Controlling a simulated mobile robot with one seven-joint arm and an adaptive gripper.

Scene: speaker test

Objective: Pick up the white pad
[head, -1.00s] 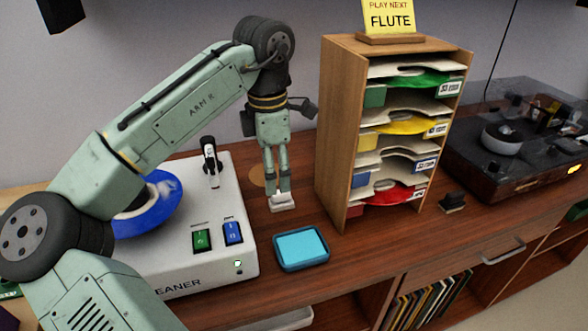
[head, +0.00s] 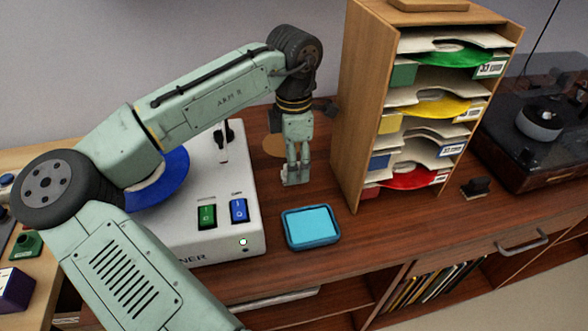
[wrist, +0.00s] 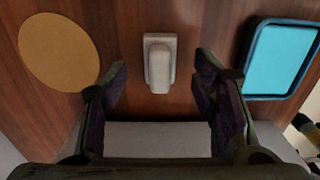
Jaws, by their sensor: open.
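The white pad (head: 291,182), a small pale block with a raised grip, lies on the wooden counter between the white cleaner machine (head: 185,235) and the record rack (head: 362,120). In the wrist view the pad (wrist: 160,62) lies ahead of the gap between my fingers, roughly centred. My gripper (head: 298,180) points down over the pad, and its fingers partly cover it in the head view. In the wrist view my gripper (wrist: 160,80) has its fingers well apart with nothing held. Whether a finger touches the pad cannot be told.
A blue-rimmed tray (head: 312,240) with a light blue inside lies in front, right of the pad in the wrist view. A round tan disc (wrist: 59,51) lies to its left. A turntable (head: 530,130) stands at the far right. Bare counter surrounds the pad.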

